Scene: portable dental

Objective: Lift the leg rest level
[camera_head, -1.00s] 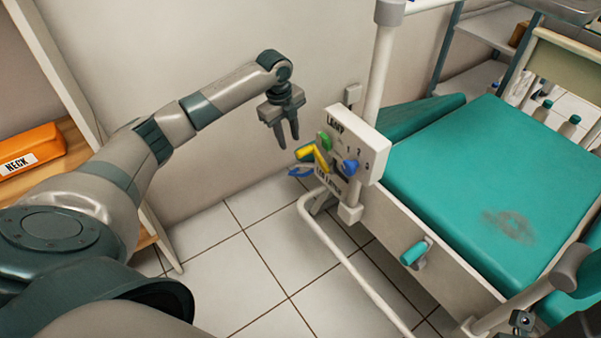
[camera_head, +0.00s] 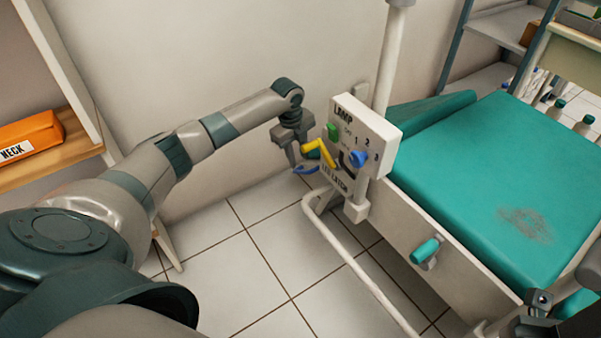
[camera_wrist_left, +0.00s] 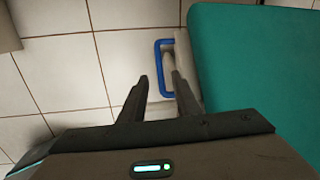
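A white control box (camera_head: 372,128) reading LAMP and a partly covered LATCH label carries a yellow lever (camera_head: 318,150), a green button and a blue knob.
A white post (camera_head: 393,65) rises behind the box, and a bent white tube (camera_head: 345,255) runs along the floor. A teal-gripped lever (camera_head: 425,250) sticks out of the chair's side. A shelf with an orange NECK box (camera_head: 30,135) is at left. Tiled floor between is clear.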

